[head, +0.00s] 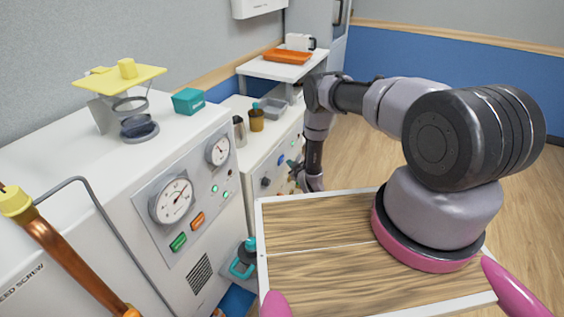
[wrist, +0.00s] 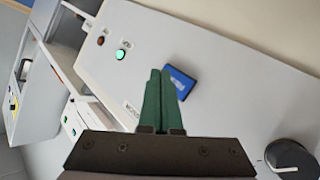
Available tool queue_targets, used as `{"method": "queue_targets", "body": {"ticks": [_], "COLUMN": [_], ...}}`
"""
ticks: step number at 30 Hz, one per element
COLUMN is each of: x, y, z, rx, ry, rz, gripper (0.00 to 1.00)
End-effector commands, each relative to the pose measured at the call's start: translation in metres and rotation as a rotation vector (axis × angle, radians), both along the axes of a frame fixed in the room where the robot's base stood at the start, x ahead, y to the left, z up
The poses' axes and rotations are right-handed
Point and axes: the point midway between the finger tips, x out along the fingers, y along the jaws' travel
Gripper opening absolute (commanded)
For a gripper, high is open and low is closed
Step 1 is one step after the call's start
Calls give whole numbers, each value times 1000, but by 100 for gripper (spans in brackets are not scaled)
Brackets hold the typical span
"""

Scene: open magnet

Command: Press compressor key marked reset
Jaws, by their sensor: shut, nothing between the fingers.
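A blue key (wrist: 183,80) with small pale lettering sits on a light panel in the wrist view. I cannot read its marking. My gripper (wrist: 160,74) is shut and empty, its green fingertips just left of the blue key in the picture; whether they touch the panel I cannot tell. In the head view my gripper (head: 291,164) is small and far off, in front of the second white cabinet (head: 255,160). A blue spot (head: 281,160) on that cabinet's front lies close to the fingertips. On the nearer machine are a green key (head: 178,242) and an orange key (head: 197,221).
In the wrist view a lit green lamp (wrist: 122,54), a dark red lamp (wrist: 101,41) and a black knob (wrist: 290,158) share the panel. The nearer white machine (head: 60,170) bears gauges. Floor (head: 375,150) right of the cabinets is clear.

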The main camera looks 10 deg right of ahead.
Motion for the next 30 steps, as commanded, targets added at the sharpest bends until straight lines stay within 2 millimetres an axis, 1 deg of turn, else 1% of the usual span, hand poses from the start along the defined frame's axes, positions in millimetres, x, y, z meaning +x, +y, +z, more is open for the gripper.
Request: {"method": "queue_targets", "body": {"ticks": [3, 9, 13, 30], "x": [-7, -18, -23, -25], "y": [-12, -28, -35, -37], "z": [0, 0, 0, 0], "rx": [-1, -1, -1, 0], "ry": [3, 1, 1, 1], "rz": [-4, -2, -2, 0], "gripper": [0, 0, 0, 0]}}
